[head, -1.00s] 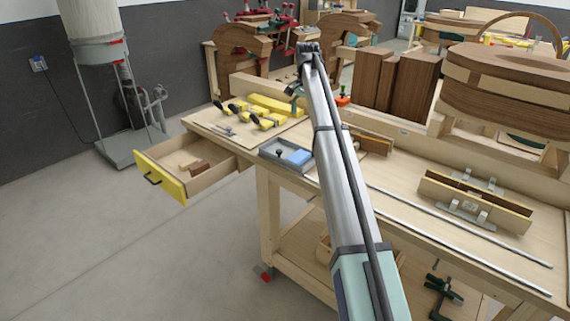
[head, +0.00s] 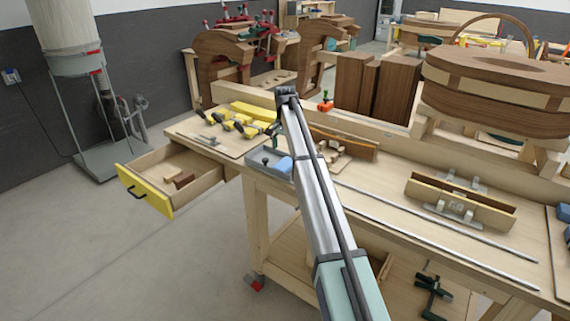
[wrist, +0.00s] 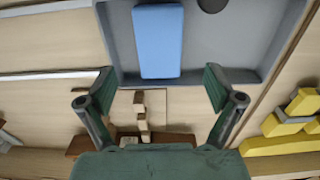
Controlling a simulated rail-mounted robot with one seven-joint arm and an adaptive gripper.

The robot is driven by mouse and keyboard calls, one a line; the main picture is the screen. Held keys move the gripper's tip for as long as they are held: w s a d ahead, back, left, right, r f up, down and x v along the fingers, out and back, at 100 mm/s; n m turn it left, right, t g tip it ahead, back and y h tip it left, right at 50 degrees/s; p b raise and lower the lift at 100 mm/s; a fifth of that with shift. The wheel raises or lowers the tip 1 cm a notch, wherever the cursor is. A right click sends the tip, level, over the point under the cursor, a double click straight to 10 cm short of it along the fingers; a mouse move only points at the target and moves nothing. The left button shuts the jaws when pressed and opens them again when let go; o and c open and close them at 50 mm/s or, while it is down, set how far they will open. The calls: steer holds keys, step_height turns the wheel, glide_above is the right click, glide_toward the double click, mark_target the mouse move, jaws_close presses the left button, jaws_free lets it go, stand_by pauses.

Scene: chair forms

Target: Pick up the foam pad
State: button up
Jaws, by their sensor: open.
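The blue foam pad (head: 285,164) lies in a shallow grey tray (head: 254,163) on the workbench, partly hidden by my arm in the head view. In the wrist view the pad (wrist: 158,40) lies near the top centre, in the left part of the tray (wrist: 225,55). My gripper (wrist: 160,86) is open and empty. Its two fingers are spread wide, one on each side of the pad's line in the picture, with the pad beyond the tips. In the head view the gripper is mostly hidden behind my arm.
A dark round knob (head: 265,161) stands in the tray beside the pad. Yellow clamps (head: 230,121) lie behind it on the bench. A yellow-fronted drawer (head: 143,190) stands open at left with small blocks inside. Wooden jigs (head: 345,146) and long metal rods (head: 440,222) lie to the right.

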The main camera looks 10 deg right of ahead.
mark_target(285, 163)
steer(key=shift+f+p, duration=1.45)
steer(key=shift+f, duration=1.5)
steer(key=shift+s, duration=0.1)
steer(key=c, duration=0.9)
